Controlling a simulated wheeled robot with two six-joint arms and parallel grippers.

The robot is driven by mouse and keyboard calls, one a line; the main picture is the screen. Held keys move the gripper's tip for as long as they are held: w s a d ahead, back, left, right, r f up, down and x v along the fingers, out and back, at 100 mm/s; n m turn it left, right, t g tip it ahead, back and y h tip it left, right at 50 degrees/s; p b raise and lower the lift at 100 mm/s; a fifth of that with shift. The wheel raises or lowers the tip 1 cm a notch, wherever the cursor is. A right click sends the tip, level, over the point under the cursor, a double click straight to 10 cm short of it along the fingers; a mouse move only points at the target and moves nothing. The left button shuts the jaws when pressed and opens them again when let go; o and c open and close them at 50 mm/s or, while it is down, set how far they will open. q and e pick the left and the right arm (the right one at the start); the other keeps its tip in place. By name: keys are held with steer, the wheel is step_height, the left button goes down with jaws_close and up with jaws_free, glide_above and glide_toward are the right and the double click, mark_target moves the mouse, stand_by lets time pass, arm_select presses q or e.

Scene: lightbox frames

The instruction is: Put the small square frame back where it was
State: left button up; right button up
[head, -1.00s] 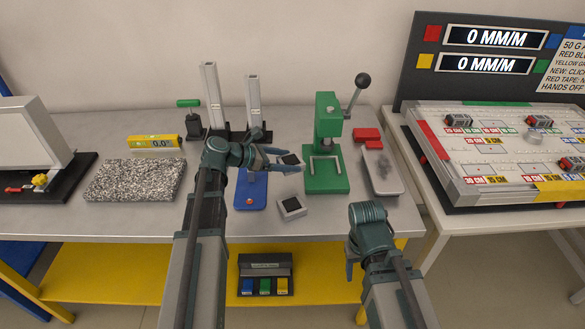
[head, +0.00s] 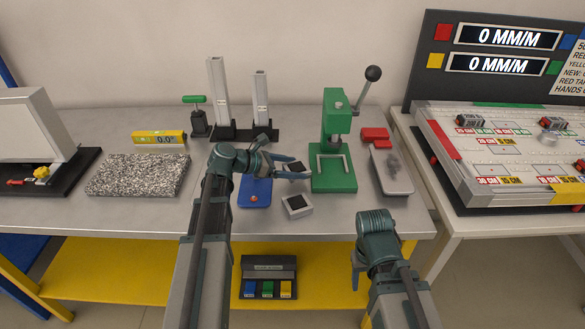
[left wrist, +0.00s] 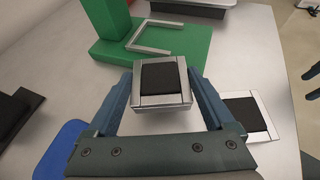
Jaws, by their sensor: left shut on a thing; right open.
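My left gripper (left wrist: 160,98) is shut on a small square silver frame with a black middle (left wrist: 164,80). The held frame also shows in the head view (head: 294,167), between the fingers, left of the green press (head: 334,178). It appears to be above the table, though the height is hard to judge. A second, similar square frame (head: 297,205) lies on the table in front, and shows in the left wrist view (left wrist: 247,113) at right. My right gripper (head: 357,272) is open and empty at the table's front edge, its fingers partly hidden.
A blue plate (head: 255,192) lies left of the second frame. A U-shaped silver bracket (left wrist: 168,38) sits on the press base. A grey tray (head: 404,187) is right of the press; two posts (head: 220,90) stand behind. Clear table lies at the front left.

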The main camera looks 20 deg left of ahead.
arm_select(q)
steer(key=shift+f+b, duration=0.3)
steer(key=shift+f, duration=0.1)
steer(key=o, duration=1.4)
steer(key=shift+r, duration=0.15)
steer(key=shift+r+p, duration=0.35)
steer(key=shift+p, duration=0.15)
steer(key=shift+r+p, duration=0.5)
steer(key=p+v, duration=0.4)
steer(key=v, duration=0.7)
steer(key=shift+s+a+p, duration=0.3)
steer(key=shift+a, duration=0.1)
